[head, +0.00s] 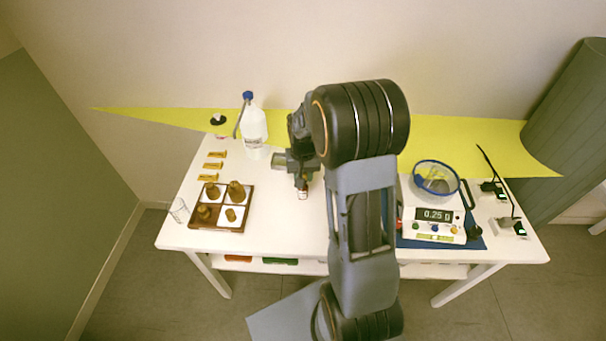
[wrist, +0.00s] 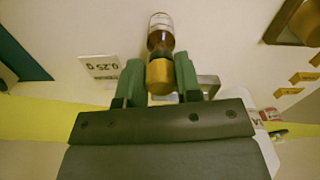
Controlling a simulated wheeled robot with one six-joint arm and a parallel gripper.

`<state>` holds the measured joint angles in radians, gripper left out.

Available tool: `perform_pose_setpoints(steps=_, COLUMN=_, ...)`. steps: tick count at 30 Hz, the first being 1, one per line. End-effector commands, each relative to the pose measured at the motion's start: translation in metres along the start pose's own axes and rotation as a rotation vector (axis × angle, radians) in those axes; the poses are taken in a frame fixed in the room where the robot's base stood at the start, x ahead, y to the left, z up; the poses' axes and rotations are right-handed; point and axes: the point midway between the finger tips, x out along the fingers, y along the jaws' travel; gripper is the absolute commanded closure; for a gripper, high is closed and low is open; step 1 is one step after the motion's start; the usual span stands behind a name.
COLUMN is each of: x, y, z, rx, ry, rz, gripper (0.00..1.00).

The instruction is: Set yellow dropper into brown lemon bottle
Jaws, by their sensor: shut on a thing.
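My gripper (head: 302,186) is over the middle of the white table. In the wrist view its two green fingers (wrist: 160,82) are shut on the yellow dropper (wrist: 160,77), gripping its yellow bulb. A dark collar joins the bulb to a brown glass bottle (wrist: 160,37) with a pale label, in line with the dropper. Only a small part of the bottle (head: 303,193) shows below my gripper in the head view. I cannot tell whether the dropper is fully seated, or whether the bottle touches the table. The label is too small to read.
A brown divided tray (head: 219,228) with several small brown items stands at left, beside a clear glass (head: 179,211). Yellow labels (head: 213,166) lie behind it. A white bottle (head: 253,128) stands at the back. A scale (head: 436,230) with a blue-rimmed bowl (head: 418,177) is at right.

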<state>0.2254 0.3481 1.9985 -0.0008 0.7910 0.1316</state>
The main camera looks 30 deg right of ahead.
Motion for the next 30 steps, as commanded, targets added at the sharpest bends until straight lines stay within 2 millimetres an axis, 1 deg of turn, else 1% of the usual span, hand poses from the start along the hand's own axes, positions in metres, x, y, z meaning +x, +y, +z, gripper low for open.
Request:
perform_pose_setpoints(steps=6, x=0.000, y=0.000, z=0.000, rx=0.000, ry=0.000, rz=0.000, gripper=0.74)
perform_pose_setpoints(steps=7, x=0.000, y=0.000, z=0.000, rx=0.000, ry=0.000, rz=0.000, gripper=0.67)
perform_pose_setpoints(steps=15, x=0.000, y=0.000, z=0.000, rx=0.000, ry=0.000, rz=0.000, gripper=0.41)
perform_pose_setpoints(steps=16, x=0.000, y=0.000, z=0.000, rx=0.000, ry=0.000, rz=0.000, gripper=0.39)
perform_pose_setpoints(steps=25, x=-0.002, y=0.000, z=0.000, rx=0.000, ry=0.000, rz=0.000, gripper=0.39)
perform_pose_setpoints(steps=30, x=-0.010, y=0.000, z=0.000, rx=0.000, ry=0.001, rz=0.000, gripper=0.39)
